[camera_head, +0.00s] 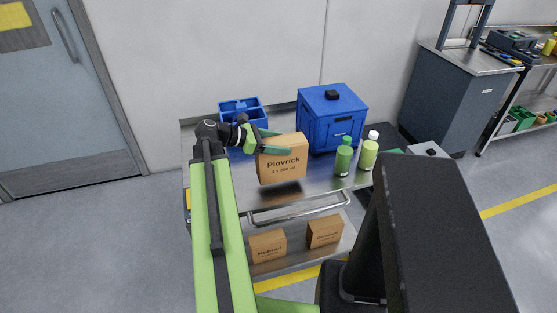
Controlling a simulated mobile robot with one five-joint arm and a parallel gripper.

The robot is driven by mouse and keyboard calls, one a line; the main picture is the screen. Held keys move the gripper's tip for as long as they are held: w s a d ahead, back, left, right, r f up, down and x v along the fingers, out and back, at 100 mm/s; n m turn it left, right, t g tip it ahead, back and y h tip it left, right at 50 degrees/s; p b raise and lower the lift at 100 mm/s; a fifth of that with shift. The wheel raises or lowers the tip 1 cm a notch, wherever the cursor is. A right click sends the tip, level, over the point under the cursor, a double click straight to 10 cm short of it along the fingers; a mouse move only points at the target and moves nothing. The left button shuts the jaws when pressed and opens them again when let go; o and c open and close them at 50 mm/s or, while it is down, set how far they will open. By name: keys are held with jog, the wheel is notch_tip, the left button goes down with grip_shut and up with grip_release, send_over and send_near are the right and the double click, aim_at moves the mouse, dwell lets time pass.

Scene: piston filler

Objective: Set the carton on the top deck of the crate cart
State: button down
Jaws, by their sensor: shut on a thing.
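My gripper (276,142) is shut on a brown carton (283,167) with the printed word "Plovrick", holding it near its top. The carton is upright, over the front middle part of the steel top deck (226,182) of the cart. A dark patch like a shadow lies below its front edge. I cannot tell whether its underside touches the deck. The carton hides the deck behind it.
On the top deck, a blue crate (334,122) stands behind right, a blue divided tote (240,106) behind left, and two green bottles (344,160) (368,154) at right. Two cartons (267,246) (324,232) sit on the lower shelf. A front handle (300,210) sticks out.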

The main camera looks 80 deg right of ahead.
jog(key=shift+a+f, duration=0.1)
jog(key=shift+a, duration=0.15)
notch_tip(320, 180, down, 4)
jog(key=b, duration=0.4)
jog(key=shift+f, duration=0.15)
jog(key=shift+c, duration=1.4)
grip_release()
jog(key=p+v, duration=0.4)
jog(key=v, duration=0.8)
jog(key=shift+p, duration=0.3)
jog(key=shift+w, duration=0.15)
